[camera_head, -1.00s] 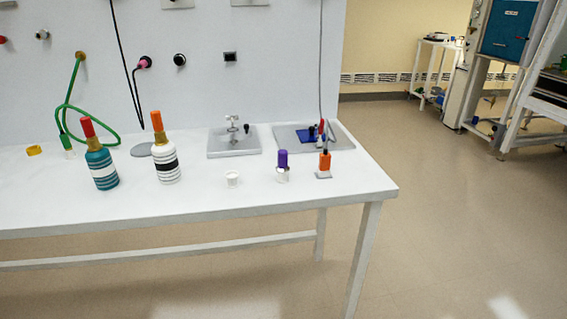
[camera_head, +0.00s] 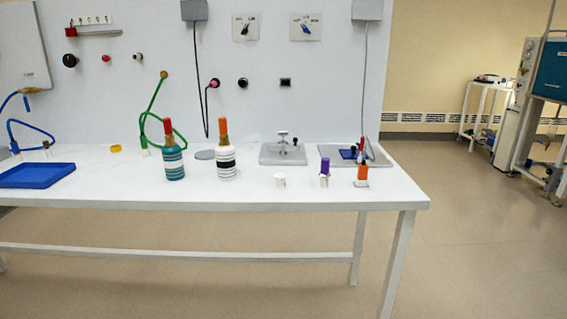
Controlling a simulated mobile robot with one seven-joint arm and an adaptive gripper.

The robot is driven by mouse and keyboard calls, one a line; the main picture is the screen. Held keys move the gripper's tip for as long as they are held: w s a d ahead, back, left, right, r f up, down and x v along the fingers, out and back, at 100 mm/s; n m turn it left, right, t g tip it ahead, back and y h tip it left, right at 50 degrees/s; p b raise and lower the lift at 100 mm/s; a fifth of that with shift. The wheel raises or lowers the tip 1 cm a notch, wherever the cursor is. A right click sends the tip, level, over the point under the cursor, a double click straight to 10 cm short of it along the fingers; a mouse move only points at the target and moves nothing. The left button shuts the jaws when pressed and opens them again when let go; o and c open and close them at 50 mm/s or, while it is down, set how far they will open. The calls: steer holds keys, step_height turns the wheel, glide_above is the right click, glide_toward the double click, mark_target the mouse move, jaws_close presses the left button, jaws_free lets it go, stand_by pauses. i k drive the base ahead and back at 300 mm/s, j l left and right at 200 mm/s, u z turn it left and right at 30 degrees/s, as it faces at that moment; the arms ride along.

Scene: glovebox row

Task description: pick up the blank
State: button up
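I cannot tell which thing is the blank; nothing on the white table (camera_head: 120,195) is clearly marked as one. My gripper is not in view.
A blue tray (camera_head: 36,175) lies at the left. Grey plates with fittings (camera_head: 283,154) sit at the back right. A green hose (camera_head: 152,112) and dark cables hang by the wall panel. Open floor (camera_head: 480,240) lies right of the table.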

mark_target(325, 172)
steer(key=i, duration=0.9)
